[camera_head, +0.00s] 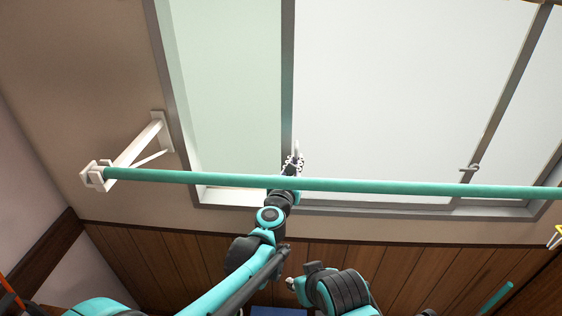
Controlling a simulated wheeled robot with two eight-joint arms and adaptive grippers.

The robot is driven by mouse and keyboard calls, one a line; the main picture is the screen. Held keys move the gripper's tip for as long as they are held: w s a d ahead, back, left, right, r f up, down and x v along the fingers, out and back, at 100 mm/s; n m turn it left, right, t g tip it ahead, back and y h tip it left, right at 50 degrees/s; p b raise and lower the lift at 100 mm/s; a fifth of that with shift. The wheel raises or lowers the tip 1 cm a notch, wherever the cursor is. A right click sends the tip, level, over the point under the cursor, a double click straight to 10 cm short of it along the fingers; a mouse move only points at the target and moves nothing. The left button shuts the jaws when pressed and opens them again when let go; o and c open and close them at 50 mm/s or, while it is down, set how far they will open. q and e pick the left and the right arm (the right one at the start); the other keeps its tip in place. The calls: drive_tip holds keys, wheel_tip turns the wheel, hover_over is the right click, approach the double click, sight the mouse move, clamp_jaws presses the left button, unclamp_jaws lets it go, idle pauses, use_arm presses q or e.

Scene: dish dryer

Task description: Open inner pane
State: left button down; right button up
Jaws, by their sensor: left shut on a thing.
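The window has a pale green pane (225,90) at the left and a brighter, whiter area (400,90) in the middle. A grey upright frame bar (287,90) parts them. My left gripper (293,164) reaches up to the low end of this bar and is shut on a small grey handle (296,147) there. The gripper hides much of the handle. A second small hooked handle (470,168) shows at the lower right, near another slanted frame bar (515,80). Part of my right arm shows at the bottom middle; its gripper cannot be made out.
A teal rod (400,187) runs across in front of the window, crossing my left arm in the picture. A white bracket (138,145) holds its left end. Wood panelling (190,255) lies below the sill. A yellow item (556,237) is at the right edge.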

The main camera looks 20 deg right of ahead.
use_arm(q)
drive_tip(key=shift+s+d, duration=0.1)
drive_tip(key=shift+d, duration=0.15)
drive_tip(key=c, duration=1.9)
unclamp_jaws()
drive_tip(key=v, duration=1.2)
